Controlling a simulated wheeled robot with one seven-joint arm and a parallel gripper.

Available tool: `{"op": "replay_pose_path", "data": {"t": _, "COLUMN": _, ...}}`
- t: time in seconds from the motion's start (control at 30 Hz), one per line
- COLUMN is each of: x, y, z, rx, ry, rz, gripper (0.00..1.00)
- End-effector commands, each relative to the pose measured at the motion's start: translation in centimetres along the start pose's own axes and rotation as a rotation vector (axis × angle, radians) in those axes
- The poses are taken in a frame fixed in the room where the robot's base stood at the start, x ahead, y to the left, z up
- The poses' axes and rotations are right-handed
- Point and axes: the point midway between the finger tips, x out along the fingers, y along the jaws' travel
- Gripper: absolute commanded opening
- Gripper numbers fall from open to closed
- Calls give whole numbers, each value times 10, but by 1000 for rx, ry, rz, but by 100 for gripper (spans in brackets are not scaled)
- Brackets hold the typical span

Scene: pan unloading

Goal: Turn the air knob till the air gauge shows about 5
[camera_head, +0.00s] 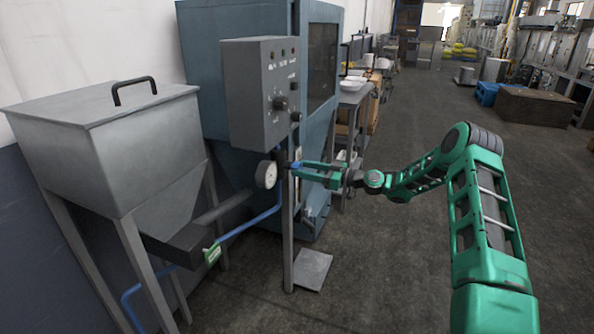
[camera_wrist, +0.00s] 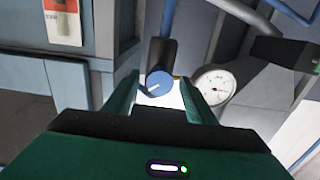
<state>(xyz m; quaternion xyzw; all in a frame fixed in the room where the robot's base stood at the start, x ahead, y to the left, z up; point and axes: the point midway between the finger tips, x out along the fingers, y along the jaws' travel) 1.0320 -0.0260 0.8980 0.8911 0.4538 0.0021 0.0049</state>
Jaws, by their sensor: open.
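The air knob is a blue round cap with a white mark on a dark body. In the wrist view the air knob (camera_wrist: 158,82) sits between the two open fingers of my gripper (camera_wrist: 165,95), a little beyond their tips or level with them; I cannot tell if they touch it. In the head view the knob (camera_head: 295,165) shows as a small blue spot at the fingertips of my gripper (camera_head: 305,172). The air gauge (camera_head: 266,174) has a round white dial, just left of the knob. It also shows in the wrist view (camera_wrist: 214,84), but its reading is too small to make out.
A grey control box (camera_head: 262,92) with knobs hangs above the gauge. A blue cabinet (camera_head: 205,50) stands behind it. A metal hopper (camera_head: 110,130) with a lid handle stands at the left. A blue pipe (camera_head: 250,222) runs below the gauge. Open floor (camera_head: 390,250) lies at the right.

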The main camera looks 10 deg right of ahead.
Motion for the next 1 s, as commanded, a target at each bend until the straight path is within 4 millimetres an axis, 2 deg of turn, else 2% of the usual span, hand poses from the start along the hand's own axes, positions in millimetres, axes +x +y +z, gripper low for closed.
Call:
{"op": "replay_pose_path", "data": {"t": 0.03, "x": 8, "y": 0, "z": -1, "rx": 0, "ry": 2, "rz": -1, "gripper": 51}}
{"op": "replay_pose_path", "data": {"t": 0.2, "x": 25, "y": 0, "z": 0, "rx": -1, "ry": 0, "rz": 0, "gripper": 51}}
{"op": "replay_pose_path", "data": {"t": 0.6, "x": 30, "y": 0, "z": 0, "rx": 0, "ry": 0, "rz": 1, "gripper": 51}}
{"op": "replay_pose_path", "data": {"t": 0.77, "x": 30, "y": 0, "z": 0, "rx": 0, "ry": 0, "rz": 1, "gripper": 13}}
{"op": "replay_pose_path", "data": {"t": 0.8, "x": 30, "y": 0, "z": 0, "rx": 0, "ry": 0, "rz": 1, "gripper": 9}}
{"op": "replay_pose_path", "data": {"t": 0.87, "x": 25, "y": 5, "z": 0, "rx": 0, "ry": 0, "rz": 2, "gripper": 10}}
{"op": "replay_pose_path", "data": {"t": 1.0, "x": 28, "y": 2, "z": 0, "rx": 8, "ry": -1, "rz": 3, "gripper": 10}}
